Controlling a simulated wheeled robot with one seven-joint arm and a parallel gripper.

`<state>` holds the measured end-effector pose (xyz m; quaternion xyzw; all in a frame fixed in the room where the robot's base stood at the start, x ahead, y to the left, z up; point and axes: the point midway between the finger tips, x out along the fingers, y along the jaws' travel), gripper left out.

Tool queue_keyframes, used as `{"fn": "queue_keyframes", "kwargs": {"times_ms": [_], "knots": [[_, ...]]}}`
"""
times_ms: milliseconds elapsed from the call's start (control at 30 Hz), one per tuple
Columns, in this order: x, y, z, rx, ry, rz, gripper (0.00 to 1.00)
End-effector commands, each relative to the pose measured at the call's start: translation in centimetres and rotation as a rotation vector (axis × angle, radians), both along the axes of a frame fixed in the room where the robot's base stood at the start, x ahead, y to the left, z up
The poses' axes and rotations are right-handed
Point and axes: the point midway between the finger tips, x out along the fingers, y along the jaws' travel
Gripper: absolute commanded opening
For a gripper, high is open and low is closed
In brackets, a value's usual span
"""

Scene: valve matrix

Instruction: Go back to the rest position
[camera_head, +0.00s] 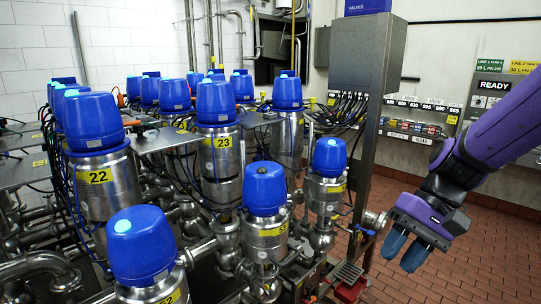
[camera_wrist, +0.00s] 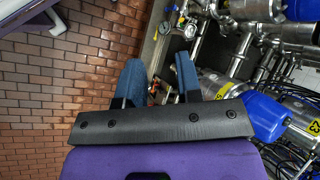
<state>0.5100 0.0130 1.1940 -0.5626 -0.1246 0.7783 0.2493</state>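My gripper (camera_head: 405,248) is on a purple arm at the right of the head view, in front of the brick floor and to the right of the valve matrix. Its two blue fingers point down and left. In the wrist view my gripper (camera_wrist: 157,78) shows its two fingers spread apart with nothing between them. Steel valves with blue caps fill the left and middle of the head view, such as valve 22 (camera_head: 100,178), valve 23 (camera_head: 220,155) and a front valve (camera_head: 143,245). My gripper touches none of them.
A tall steel cabinet (camera_head: 365,60) stands behind the valves, left of my arm. A wall panel marked READY (camera_head: 494,86) is at the right. A red tray (camera_head: 350,283) sits low beside the pipes. The brick floor (camera_head: 460,275) is clear at the lower right.

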Motion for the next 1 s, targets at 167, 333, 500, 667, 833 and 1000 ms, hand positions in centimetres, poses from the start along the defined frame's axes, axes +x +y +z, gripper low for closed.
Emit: {"fn": "queue_keyframes", "kwargs": {"times_ms": [167,333,500,667,833,1000], "knots": [[-1.8,-1.7,2.8,-0.14,-0.16,0.04,0.33],[-3.3,-3.3,5.3,-0.267,-0.314,0.062,0.33],[-5.0,-5.1,7.9,-0.387,-0.475,0.069,0.33],[-6.5,-6.6,10.1,-0.485,-0.62,0.065,0.33],[-7.7,-7.7,11.6,-0.551,-0.722,0.056,0.33],[-8.0,-8.2,12.2,-0.574,-0.76,0.051,0.33]]}}
